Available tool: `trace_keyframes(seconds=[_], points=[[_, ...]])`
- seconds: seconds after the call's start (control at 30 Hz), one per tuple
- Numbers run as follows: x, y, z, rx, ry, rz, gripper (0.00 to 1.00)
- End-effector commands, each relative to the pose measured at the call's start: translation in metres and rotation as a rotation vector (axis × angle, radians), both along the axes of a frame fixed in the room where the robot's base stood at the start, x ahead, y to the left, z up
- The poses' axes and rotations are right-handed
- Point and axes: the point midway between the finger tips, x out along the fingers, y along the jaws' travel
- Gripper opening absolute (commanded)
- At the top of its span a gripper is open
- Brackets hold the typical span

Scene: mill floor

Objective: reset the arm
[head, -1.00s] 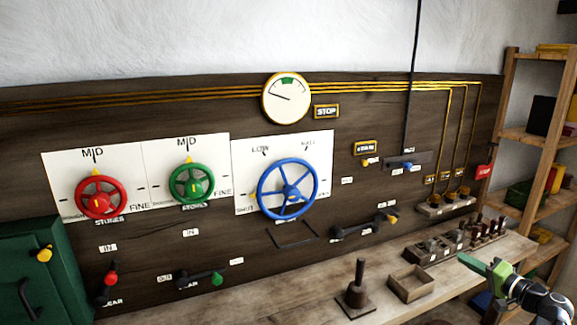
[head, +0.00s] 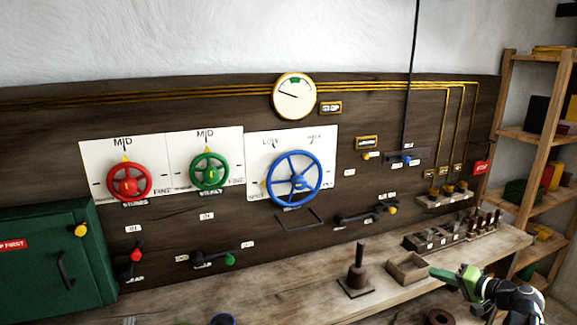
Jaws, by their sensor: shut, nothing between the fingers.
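My gripper (head: 443,274) is at the lower right of the head view, on the end of my arm. Its green fingers point left and are shut with nothing between them. It shows over the right part of the wooden bench, in front of the small open wooden box (head: 408,269). I cannot tell the gap between the fingers and the box.
The bench (head: 300,292) runs below a dark panel with a red wheel (head: 129,182), a green wheel (head: 209,172) and a blue wheel (head: 293,179). A dark post on a base (head: 357,271) stands left of the box. A green cabinet (head: 50,260) is at left, shelves (head: 540,135) at right.

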Motion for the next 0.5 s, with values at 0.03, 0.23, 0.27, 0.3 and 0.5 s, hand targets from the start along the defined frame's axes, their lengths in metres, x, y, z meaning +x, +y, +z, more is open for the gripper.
trace_keyframes(seconds=[0.03,0.23,0.27,0.3,0.5], points=[[0.002,0.020,-0.007,-0.017,0.034,0.034,0.00],[0.001,0.110,-0.050,-0.137,0.225,0.190,0.00],[-0.002,0.128,-0.059,-0.166,0.266,0.224,0.00],[-0.008,0.155,-0.072,-0.215,0.328,0.271,0.00],[-0.069,0.270,-0.131,-0.593,0.677,0.488,0.00]])
